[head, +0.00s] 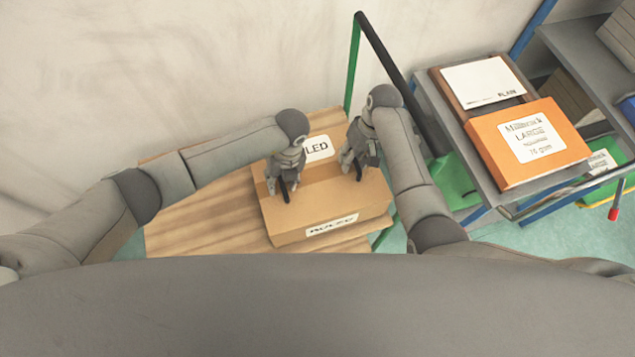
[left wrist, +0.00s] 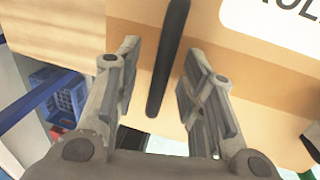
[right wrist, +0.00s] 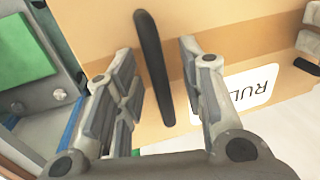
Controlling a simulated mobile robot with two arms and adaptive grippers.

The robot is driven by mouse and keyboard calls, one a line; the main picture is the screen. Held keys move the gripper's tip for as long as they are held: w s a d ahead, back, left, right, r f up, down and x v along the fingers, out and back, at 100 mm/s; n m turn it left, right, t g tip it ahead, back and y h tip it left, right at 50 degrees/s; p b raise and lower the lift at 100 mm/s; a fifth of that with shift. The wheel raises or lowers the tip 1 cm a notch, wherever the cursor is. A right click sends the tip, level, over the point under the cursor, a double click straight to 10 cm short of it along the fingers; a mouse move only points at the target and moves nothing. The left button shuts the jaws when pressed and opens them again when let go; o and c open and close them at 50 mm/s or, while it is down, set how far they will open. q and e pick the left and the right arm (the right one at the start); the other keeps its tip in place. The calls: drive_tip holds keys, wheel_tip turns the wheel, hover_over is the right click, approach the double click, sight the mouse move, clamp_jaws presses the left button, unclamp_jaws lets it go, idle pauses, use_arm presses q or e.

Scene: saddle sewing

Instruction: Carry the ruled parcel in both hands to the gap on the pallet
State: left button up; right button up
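The ruled parcel (head: 330,207) is a tan cardboard box with white labels on its top and front; the top label is partly covered by my arms. It rests on a light wooden surface (head: 195,210). Two black bar handles show on the parcel, one in the left wrist view (left wrist: 168,60) and one in the right wrist view (right wrist: 153,65). My left gripper (head: 287,178) is open, its fingers on either side of one handle with space between. My right gripper (head: 357,162) is open around the other handle likewise. I cannot make out a gap on a pallet.
At right stands a grey trolley or shelf (head: 487,180) holding an orange box (head: 480,135) and a brown box with a white PLAIN label (head: 483,82). A green and black rail (head: 385,60) rises behind the parcel. A wall closes off the back. Teal floor shows at lower right.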

use_arm(q)
drive_tip(key=shift+f, duration=0.1)
clamp_jaws()
use_arm(e)
clamp_jaws()
use_arm(q)
drive_tip(key=shift+w+r, duration=0.15)
drive_tip(key=shift+r, duration=0.05)
use_arm(e)
drive_tip(key=shift+w+a+r, duration=0.1)
drive_tip(key=shift+w+r, duration=0.05)
